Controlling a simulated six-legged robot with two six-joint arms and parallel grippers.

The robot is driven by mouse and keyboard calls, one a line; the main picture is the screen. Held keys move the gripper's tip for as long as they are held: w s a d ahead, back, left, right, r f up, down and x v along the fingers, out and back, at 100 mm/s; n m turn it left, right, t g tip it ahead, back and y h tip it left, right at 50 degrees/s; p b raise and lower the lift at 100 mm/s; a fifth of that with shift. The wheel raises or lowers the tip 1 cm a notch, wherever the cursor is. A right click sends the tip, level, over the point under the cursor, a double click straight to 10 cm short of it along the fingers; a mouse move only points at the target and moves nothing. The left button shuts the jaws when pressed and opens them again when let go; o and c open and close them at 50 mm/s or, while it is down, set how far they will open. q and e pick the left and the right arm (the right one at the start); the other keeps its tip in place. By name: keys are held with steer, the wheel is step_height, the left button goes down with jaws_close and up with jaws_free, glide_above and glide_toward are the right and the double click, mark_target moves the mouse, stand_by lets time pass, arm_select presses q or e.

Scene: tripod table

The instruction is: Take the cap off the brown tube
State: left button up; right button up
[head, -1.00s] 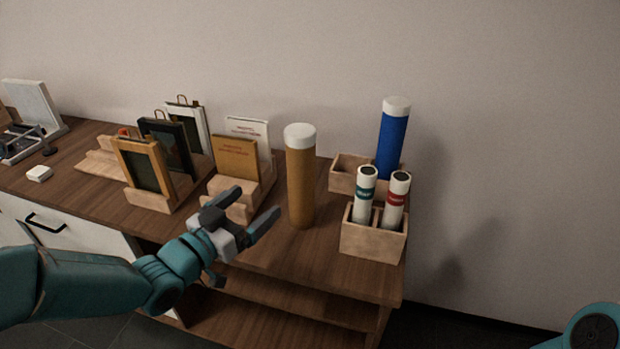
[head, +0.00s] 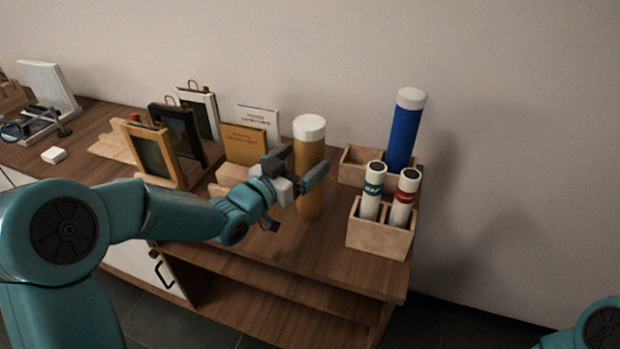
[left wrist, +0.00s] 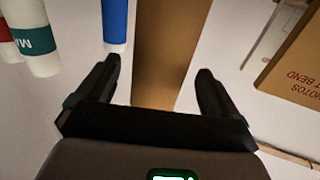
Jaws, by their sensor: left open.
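The brown tube (head: 309,205) stands upright on the wooden table, and its white cap (head: 310,127) is on its top end. My left gripper (head: 303,165) is open at the tube's upper half, below the cap, and hides part of the tube. In the left wrist view the open fingers (left wrist: 158,68) lie to either side of the brown tube (left wrist: 170,45) in the picture. I cannot tell how far the tube reaches in between them. My right gripper is out of view.
A wooden holder (head: 379,239) with two white tubes stands right of the brown tube. Behind it a blue tube (head: 404,135) stands in another wooden box (head: 357,164).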

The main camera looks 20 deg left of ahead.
arm_select(q)
steer(key=x, duration=0.4)
steer(key=shift+w+d+r+p, duration=0.15)
steer(key=shift+w+p, duration=0.15)
steer(key=shift+p, duration=0.1)
steer(key=shift+s, duration=0.1)
steer(key=shift+c, duration=1.2)
steer(key=c, duration=1.1)
step_height(320, 180, up, 20)
steer(key=p, duration=0.3)
steer(key=shift+p, duration=0.35)
steer(key=shift+c, duration=0.2)
steer(key=o, duration=0.5)
steer(key=c, duration=0.6)
